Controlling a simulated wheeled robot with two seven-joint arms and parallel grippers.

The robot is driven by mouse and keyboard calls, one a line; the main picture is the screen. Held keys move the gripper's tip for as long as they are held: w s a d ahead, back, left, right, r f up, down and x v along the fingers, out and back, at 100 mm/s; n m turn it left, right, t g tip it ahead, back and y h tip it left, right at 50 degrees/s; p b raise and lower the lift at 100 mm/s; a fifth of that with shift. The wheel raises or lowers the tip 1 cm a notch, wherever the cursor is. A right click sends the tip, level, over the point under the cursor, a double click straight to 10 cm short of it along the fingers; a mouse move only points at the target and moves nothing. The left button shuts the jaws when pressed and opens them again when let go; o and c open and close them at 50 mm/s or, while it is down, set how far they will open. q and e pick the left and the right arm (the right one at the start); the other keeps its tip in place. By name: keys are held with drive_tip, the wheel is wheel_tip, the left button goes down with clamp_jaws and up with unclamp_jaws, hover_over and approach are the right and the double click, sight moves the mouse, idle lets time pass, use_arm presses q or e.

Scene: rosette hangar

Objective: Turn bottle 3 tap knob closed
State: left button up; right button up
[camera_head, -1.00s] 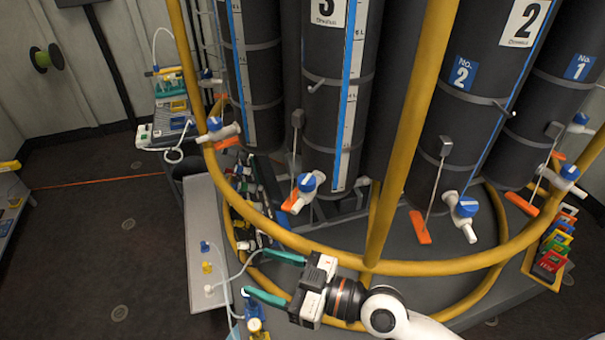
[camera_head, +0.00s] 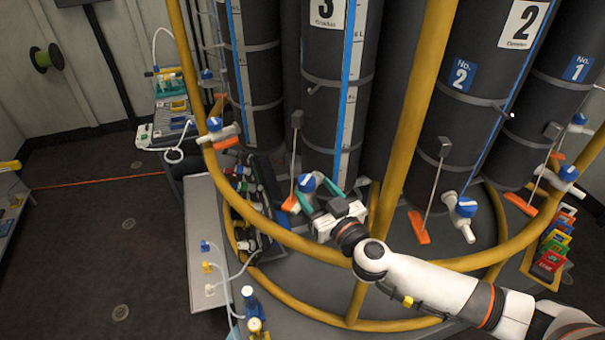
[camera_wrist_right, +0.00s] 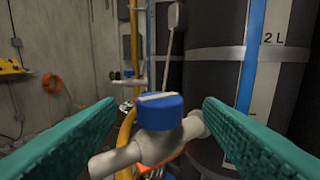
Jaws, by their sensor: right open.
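Bottle 3 (camera_head: 328,65) is a dark cylinder marked "3" at the top middle of the head view, with a blue-and-white level strip. Its tap has a blue knob (camera_head: 307,183) on a white body near the bottle's foot. In the right wrist view the blue knob (camera_wrist_right: 160,111) has a pale bar across its top and sits between the fingers, apart from both. My right gripper (camera_head: 318,193) is open, its green fingers on either side of the tap. The fingers also show in the wrist view (camera_wrist_right: 161,135). My left gripper is not in view.
A yellow rail (camera_head: 300,245) curves around the bottles, with a yellow upright (camera_head: 408,120) right of bottle 3. Bottle 2's tap (camera_head: 463,208) is to the right, another tap (camera_head: 216,127) to the left. Orange paddles hang on rods nearby.

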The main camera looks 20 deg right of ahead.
sight(302, 175)
drive_tip(key=x, duration=0.6)
drive_tip(key=shift+w+a, duration=0.15)
drive_tip(key=shift+w, duration=0.15)
